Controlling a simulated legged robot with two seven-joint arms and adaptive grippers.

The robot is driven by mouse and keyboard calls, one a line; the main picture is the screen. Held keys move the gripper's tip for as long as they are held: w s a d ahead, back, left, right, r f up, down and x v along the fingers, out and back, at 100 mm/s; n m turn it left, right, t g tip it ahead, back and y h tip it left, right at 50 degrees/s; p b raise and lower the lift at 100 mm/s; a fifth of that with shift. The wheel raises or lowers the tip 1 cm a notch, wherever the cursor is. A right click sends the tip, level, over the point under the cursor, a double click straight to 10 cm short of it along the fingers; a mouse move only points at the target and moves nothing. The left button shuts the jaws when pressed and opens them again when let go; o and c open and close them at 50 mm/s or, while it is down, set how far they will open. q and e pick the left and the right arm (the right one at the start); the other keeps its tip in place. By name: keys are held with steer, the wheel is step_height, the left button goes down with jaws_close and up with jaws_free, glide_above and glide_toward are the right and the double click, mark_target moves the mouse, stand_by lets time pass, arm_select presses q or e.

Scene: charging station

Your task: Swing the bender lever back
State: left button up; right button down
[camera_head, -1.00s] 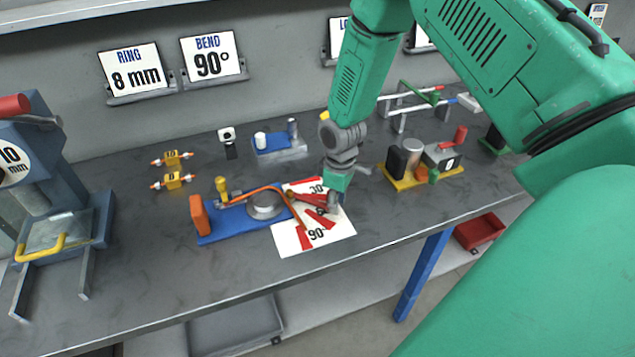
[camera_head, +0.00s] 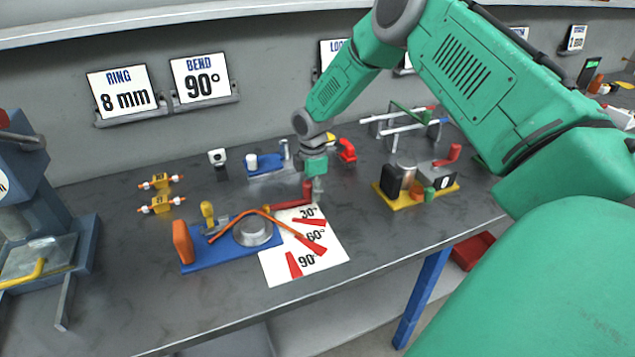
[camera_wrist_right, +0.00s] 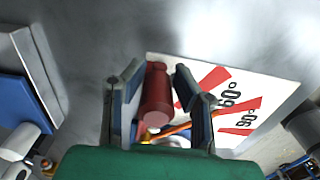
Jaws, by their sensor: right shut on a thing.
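The bender has a blue base (camera_head: 225,252), a round grey die (camera_head: 252,232), an orange block (camera_head: 183,242) and a yellow knob (camera_head: 207,211). A bent orange rod (camera_head: 285,222) passes by the die and reaches over the white angle sheet (camera_head: 333,254). The red lever handle (camera_wrist_right: 157,95) is upright between the two fingers of my right gripper (camera_wrist_right: 160,78), which is shut on it. In the head view my right gripper (camera_head: 314,190) is at the far edge of the sheet, beyond the 30° mark. My left gripper is not in view.
A blue-based tool (camera_head: 266,167) and a red part (camera_head: 347,150) stand behind. A yellow-based device (camera_head: 417,193) is to the right. Yellow pieces (camera_head: 160,204) lie to the left, near a press (camera_head: 40,235). The front of the bench is clear.

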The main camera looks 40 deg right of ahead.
steer(key=shift+w, duration=0.35)
steer(key=shift+a+n, duration=0.1)
steer(key=shift+n, duration=0.2)
steer(key=c, duration=1.3)
jaws_free()
steer(key=shift+o, duration=0.2)
steer(key=shift+w+r, duration=0.1)
steer(key=shift+r, duration=0.15)
step_height(320, 180, up, 10)
steer(key=shift+r, duration=0.7)
